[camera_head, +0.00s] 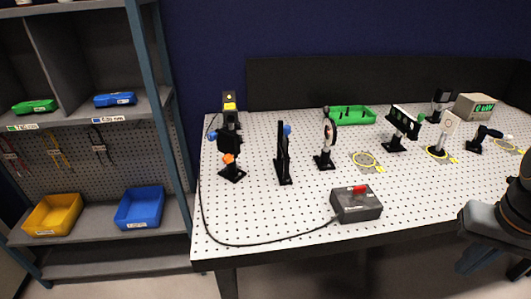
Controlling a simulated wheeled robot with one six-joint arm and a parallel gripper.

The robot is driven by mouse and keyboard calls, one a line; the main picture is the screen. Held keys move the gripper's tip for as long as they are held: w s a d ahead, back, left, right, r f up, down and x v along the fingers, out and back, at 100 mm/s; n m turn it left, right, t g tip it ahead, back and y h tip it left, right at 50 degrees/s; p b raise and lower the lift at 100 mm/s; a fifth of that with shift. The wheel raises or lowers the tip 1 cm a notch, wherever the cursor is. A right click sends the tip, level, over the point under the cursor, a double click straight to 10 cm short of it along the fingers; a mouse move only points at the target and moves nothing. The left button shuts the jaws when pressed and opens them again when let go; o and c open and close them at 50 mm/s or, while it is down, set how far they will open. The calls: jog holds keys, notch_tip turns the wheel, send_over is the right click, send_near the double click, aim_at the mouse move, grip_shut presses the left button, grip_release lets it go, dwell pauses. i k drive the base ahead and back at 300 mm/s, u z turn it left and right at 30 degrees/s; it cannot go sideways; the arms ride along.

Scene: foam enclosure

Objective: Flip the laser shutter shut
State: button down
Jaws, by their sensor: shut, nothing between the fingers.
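A dark grey control box (357,207) with a red switch (359,189) on top stands near the front edge of the perforated table. A black cable runs from it along the table's left side toward a black post-mounted device (230,140). That device has a yellow label at its top and an orange part low on its post. I cannot tell which part is the shutter, and the box's label is too small to read.
The white perforated table (285,220) carries several post-mounted optics, a green tray (350,115) and a meter with a green display (475,106). A black panel (380,80) stands behind. A shelf with yellow (53,214) and blue (140,207) bins stands at left.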

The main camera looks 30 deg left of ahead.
aim_at(287, 128)
jog(key=k, duration=0.2)
jog(key=z, duration=1)
jog(key=i, duration=0.85)
jog(key=u, duration=3)
jog(key=i, duration=0.5)
jog(key=z, duration=0.1)
jog(key=k, duration=0.5)
jog(key=u, duration=0.65)
jog(key=i, duration=0.2)
